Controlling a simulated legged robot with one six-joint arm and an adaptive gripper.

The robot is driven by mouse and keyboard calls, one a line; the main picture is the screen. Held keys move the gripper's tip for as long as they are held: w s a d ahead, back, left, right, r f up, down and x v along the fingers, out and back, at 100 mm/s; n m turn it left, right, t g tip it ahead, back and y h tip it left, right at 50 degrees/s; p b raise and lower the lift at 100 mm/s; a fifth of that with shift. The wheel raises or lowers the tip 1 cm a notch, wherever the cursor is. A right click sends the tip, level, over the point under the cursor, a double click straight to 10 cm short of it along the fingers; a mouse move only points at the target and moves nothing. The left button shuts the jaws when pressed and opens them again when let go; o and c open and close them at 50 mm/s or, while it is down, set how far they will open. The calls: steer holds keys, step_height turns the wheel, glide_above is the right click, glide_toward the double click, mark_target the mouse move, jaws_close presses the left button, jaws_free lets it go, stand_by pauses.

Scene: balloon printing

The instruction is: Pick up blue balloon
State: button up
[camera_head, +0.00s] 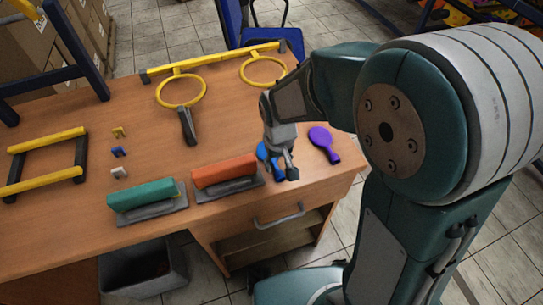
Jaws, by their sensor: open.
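The blue balloon (263,152) lies on the wooden table near its front right, mostly hidden behind my gripper. My gripper (285,172) points down right over it, with its fingers apart. Only slips of blue show to the left of and between the fingers. I cannot tell whether the fingers touch the balloon. A purple balloon (321,139) lies flat on the table just to the right of my gripper.
An orange-topped block (224,171) and a green-topped block (141,195) lie left of my gripper. Yellow rings (181,91) on a bar stand at the back. A yellow-and-black frame (47,158) lies at left. A grey bin (145,268) is below the front edge.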

mark_target(278, 172)
step_height(278, 172, down, 4)
steer(key=shift+f, duration=0.1)
steer(key=c, duration=0.5)
